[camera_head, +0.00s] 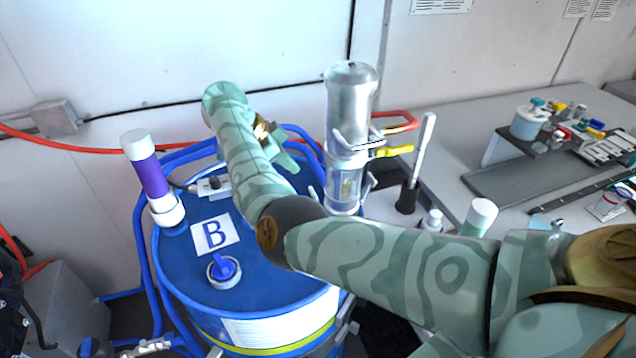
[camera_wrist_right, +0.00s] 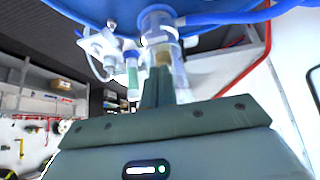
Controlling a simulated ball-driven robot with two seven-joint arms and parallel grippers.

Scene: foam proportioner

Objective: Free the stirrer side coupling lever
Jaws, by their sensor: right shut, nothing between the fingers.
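A blue drum (camera_head: 201,265) marked B stands in front of the wall. A silver cylindrical unit with a clear lower section, apparently the stirrer (camera_head: 350,95), stands upright at its right rear. Silver arms and a yellow-ended part (camera_head: 392,151) stick out from it; I cannot tell which is the coupling lever. My right gripper (camera_head: 286,160) is over the drum's rear, left of the stirrer, partly hidden behind my forearm. In the wrist view my right fingers (camera_wrist_right: 158,82) are together and empty, in front of a pale, clear fitting (camera_wrist_right: 160,28); contact is unclear. My left gripper is out of view.
A purple-and-white cylinder (camera_head: 149,172) stands at the drum's left edge. Blue hoses (camera_head: 143,240) run around the drum, and a red hose (camera_head: 95,149) along the wall. A grey workbench (camera_head: 465,130) with small containers is at the right. My right arm crosses the drum's front right.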

